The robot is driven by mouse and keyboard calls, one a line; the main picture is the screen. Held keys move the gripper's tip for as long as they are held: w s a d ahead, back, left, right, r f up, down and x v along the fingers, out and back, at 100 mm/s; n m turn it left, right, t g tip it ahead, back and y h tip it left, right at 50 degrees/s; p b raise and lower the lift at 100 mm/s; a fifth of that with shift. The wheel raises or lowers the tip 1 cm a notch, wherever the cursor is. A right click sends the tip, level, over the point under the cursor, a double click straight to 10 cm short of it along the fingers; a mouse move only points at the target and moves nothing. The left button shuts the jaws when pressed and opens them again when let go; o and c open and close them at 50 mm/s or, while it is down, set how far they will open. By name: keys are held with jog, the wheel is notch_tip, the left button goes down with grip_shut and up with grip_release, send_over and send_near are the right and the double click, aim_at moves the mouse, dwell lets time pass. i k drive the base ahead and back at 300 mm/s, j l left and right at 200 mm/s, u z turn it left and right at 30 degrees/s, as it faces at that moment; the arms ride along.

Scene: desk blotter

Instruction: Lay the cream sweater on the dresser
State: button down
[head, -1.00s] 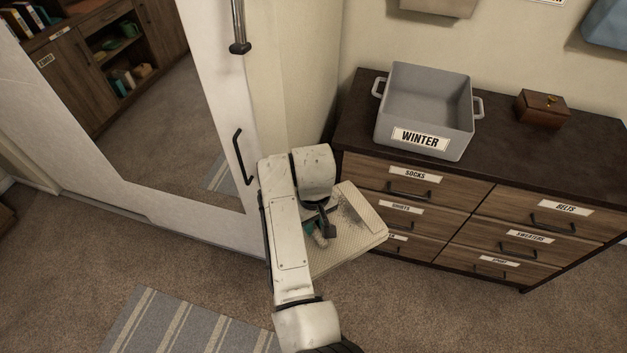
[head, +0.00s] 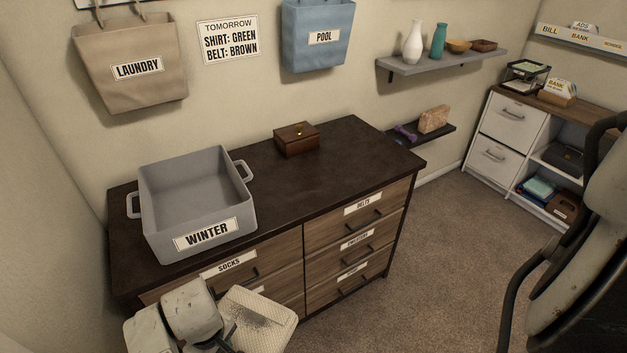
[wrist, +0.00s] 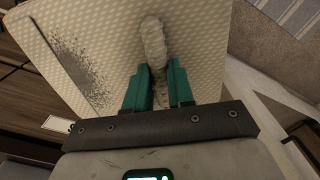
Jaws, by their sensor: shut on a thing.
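My gripper (wrist: 157,82) is shut on the cream sweater (wrist: 190,30), pinching a raised ridge between its teal fingers in the wrist view. The sweater is a flat, stiff-looking cream piece with a woven pattern and a grey speckled patch. In the head view the sweater (head: 262,318) shows at the bottom, in front of the dresser's drawers, with my gripper (head: 228,338) beside it, partly hidden by my arm. The dresser (head: 335,170) has a dark top, with a wide bare area on its right half.
A grey bin labelled WINTER (head: 190,200) stands on the dresser's left part. A small wooden box (head: 297,140) sits near its back edge. LAUNDRY (head: 135,70) and POOL (head: 317,35) bags hang on the wall above. Carpet is clear right of the dresser.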

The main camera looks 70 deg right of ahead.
aim_at(354, 159)
jog(key=j+z, duration=0.1)
jog(key=z, duration=1.35)
